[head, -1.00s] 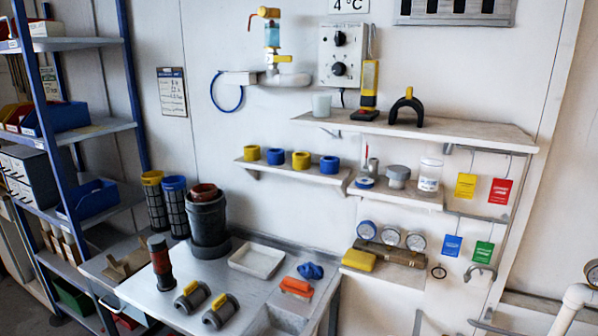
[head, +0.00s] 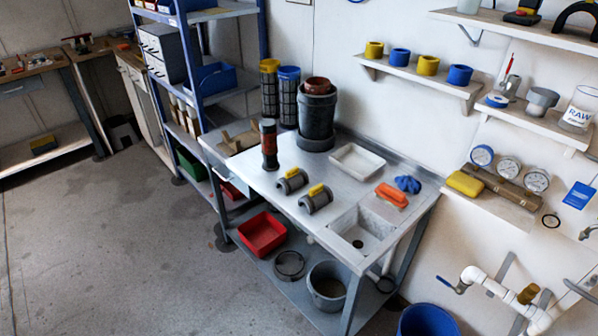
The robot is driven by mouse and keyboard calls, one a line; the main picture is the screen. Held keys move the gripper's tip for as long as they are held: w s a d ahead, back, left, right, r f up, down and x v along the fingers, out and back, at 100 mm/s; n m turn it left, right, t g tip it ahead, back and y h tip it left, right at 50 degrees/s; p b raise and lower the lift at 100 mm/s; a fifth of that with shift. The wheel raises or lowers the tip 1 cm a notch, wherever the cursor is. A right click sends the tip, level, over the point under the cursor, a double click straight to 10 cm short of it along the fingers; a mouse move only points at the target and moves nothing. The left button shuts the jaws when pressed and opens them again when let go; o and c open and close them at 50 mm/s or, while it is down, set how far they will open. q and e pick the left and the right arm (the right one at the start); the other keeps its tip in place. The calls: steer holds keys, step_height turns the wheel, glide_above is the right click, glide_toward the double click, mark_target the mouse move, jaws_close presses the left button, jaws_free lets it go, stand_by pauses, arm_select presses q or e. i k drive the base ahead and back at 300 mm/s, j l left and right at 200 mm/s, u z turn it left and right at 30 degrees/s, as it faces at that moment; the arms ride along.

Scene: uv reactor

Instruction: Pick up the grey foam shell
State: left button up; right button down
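Two grey half-round shells with yellow tops lie on the steel bench (head: 262,184) in the head view. One grey shell (head: 288,186) is at the left, and the other grey shell (head: 312,205) is just to its right and nearer the front edge. They look alike, and I cannot tell whether they are foam. They are apart from each other. Neither of my grippers is in view.
A dark red-banded cylinder (head: 269,146) stands left of the shells. Behind are a tall grey canister (head: 315,122) and a white tray (head: 357,160). An orange object (head: 391,195) and a sink (head: 361,230) are at right. The floor (head: 110,235) is clear at left.

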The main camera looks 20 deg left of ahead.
mark_target(295, 178)
steer(key=i+j, duration=0.15)
steer(key=j, duration=0.15)
steer(key=i+j, duration=0.1)
steer(key=j, duration=0.2)
steer(key=i+j+z, duration=0.1)
steer(key=j, duration=0.2)
steer(key=i+j, duration=0.2)
steer(key=j, duration=0.1)
